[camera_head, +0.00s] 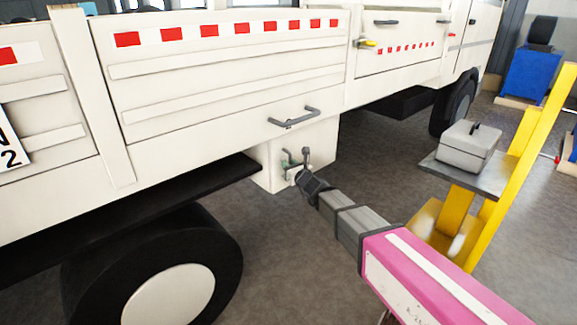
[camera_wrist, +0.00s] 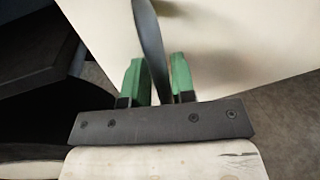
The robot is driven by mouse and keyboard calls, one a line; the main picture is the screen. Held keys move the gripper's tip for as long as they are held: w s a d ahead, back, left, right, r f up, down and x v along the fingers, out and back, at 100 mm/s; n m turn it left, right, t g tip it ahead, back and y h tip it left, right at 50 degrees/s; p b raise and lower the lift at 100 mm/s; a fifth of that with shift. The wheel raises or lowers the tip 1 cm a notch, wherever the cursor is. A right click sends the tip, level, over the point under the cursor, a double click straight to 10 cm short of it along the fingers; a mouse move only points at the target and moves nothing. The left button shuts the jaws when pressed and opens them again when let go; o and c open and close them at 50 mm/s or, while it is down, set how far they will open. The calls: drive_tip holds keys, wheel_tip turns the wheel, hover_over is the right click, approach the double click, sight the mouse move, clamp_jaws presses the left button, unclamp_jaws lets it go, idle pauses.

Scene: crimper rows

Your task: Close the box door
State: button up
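The white storage box (camera_head: 325,150) hangs under the side of a white truck, and its front is partly covered by my arm. A dark handle (camera_head: 305,156) stands out from the box front. My gripper (camera_head: 294,172) is at this front. In the wrist view its two green fingers (camera_wrist: 156,80) stand apart, one on each side of a dark bar (camera_wrist: 148,30), which appears to be the handle. I cannot tell whether both fingers press on the bar. The pale box surface (camera_wrist: 230,40) lies behind them. Whether the door is fully shut is not clear.
Another grey handle (camera_head: 294,118) is on the truck's side panel (camera_head: 230,75) above the box. A wheel (camera_head: 175,280) is at the lower left. A yellow stand (camera_head: 530,140) with a grey case (camera_head: 468,148) on its shelf is at the right.

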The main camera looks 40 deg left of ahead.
drive_tip(key=v, duration=1)
drive_tip(key=shift+d, duration=0.15)
drive_tip(key=w+d+f+n+g+h, duration=0.1)
drive_tip(key=w+d+f+n+h, duration=0.25)
drive_tip(key=d, duration=0.55)
drive_tip(key=w+d+f+n+g, duration=0.2)
drive_tip(key=w+d+n, duration=0.2)
drive_tip(key=d+n, duration=0.4)
drive_tip(key=w+d+f+n+g+h, duration=0.1)
drive_tip(key=w+d+f+n+h, duration=0.3)
drive_tip(key=d, duration=0.7)
drive_tip(key=s+d+f+n+g+h, duration=0.1)
drive_tip(key=d+f+n+h, duration=0.1)
drive_tip(key=d, duration=1)
drive_tip(key=s+d+f+n+g+h, duration=0.1)
drive_tip(key=d+h, duration=0.3)
drive_tip(key=d, duration=0.9)
drive_tip(key=s+d+f+n+g+h, duration=0.1)
drive_tip(key=d+f+n+h, duration=0.2)
drive_tip(key=d, duration=1)
drive_tip(key=shift+s+f+n, duration=0.3)
drive_tip(key=shift+f+n, duration=0.15)
drive_tip(key=shift+d, duration=0.1)
